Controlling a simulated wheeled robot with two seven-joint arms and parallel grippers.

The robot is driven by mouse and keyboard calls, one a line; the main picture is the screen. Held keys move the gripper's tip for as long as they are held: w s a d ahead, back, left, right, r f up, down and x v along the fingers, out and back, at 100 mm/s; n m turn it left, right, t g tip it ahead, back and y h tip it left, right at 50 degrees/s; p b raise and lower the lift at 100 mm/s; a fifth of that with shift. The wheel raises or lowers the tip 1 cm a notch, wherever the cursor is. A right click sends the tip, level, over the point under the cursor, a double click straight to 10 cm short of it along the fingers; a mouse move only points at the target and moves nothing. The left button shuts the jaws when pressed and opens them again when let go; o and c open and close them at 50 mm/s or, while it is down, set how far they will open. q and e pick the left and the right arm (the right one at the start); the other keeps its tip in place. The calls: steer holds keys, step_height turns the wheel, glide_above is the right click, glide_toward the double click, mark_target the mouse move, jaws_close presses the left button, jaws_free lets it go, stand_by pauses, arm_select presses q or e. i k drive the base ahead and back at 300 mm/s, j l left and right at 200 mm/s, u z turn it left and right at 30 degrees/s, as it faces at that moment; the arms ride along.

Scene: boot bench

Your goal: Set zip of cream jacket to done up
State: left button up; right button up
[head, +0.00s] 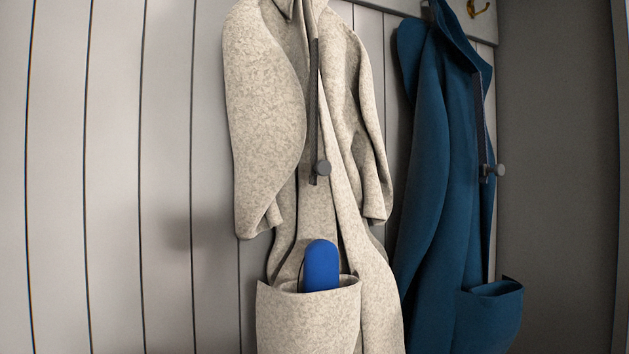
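The cream jacket (262,110) hangs on the panelled wall in the middle of the head view. It is speckled, with its top cut off by the frame's upper edge. A dark zip strip (313,100) runs down its front from near the collar. The front below the pull looks parted. Neither of my grippers is in view.
A blue rounded object (321,266) sticks out of the cream jacket's pocket (308,322). A blue jacket (437,180) hangs close on the right, with its own dark pull (499,171). A brass hook (478,9) is at upper right. The left wall is clear.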

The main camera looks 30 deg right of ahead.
mark_target(324, 168)
steer(key=k+l+z, duration=0.1)
steer(key=z, duration=0.25)
steer(key=k+l+z, duration=0.15)
steer(key=z, duration=0.15)
